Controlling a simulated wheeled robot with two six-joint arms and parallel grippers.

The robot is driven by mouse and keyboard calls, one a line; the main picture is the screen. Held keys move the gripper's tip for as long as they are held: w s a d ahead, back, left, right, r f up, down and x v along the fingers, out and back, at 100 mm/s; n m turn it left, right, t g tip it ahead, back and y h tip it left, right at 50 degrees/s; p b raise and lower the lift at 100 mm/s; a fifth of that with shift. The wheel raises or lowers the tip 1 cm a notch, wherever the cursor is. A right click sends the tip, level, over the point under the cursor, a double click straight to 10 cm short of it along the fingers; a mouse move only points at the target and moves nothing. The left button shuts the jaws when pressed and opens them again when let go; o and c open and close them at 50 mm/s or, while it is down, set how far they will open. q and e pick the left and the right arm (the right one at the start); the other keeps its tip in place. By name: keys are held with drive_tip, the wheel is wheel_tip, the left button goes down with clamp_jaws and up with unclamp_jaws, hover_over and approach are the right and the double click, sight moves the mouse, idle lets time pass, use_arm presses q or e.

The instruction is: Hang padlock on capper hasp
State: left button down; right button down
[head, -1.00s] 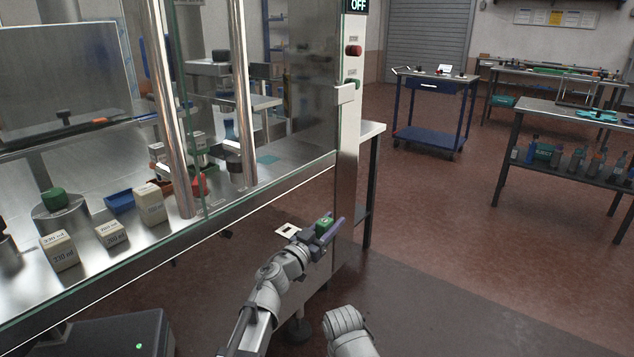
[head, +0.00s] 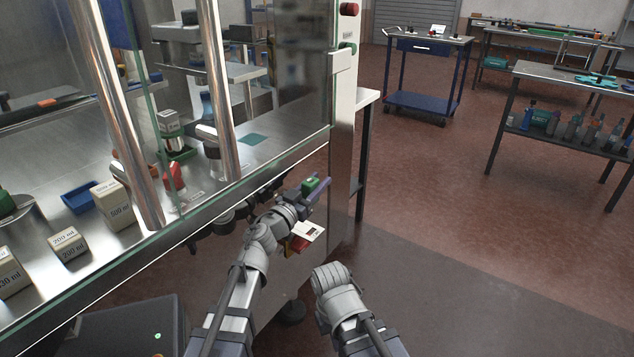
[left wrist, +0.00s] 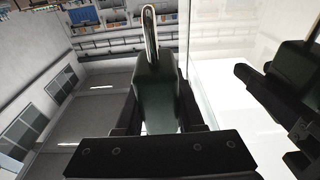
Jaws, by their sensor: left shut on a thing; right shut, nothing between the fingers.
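My left gripper (head: 312,188) is shut on a dark green padlock (head: 310,184), in front of the capper's right post (head: 342,130). In the left wrist view the padlock (left wrist: 156,92) stands between the fingers, its metal shackle (left wrist: 149,32) pointing away from them. My right gripper (head: 331,276) is shut and empty, lower and slightly right of the left one. A white tag with a red part (head: 308,232) shows just below the left gripper; I cannot tell what it is fixed to. I cannot pick out the hasp for certain.
The capper's glass front (head: 270,170) with upright metal bars (head: 215,80) is close on the left and mirrors my arm. Boxes (head: 112,205) stand behind it. A blue cart (head: 425,75) and bench (head: 570,80) stand far right. The floor on the right is clear.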

use_arm(q)
drive_tip(key=shift+f+b, duration=4.8)
drive_tip(key=shift+b, duration=0.05)
drive_tip(key=shift+s+f+b, duration=0.1)
drive_tip(key=shift+f+b, duration=0.2)
drive_tip(key=shift+c, duration=2.2)
unclamp_jaws()
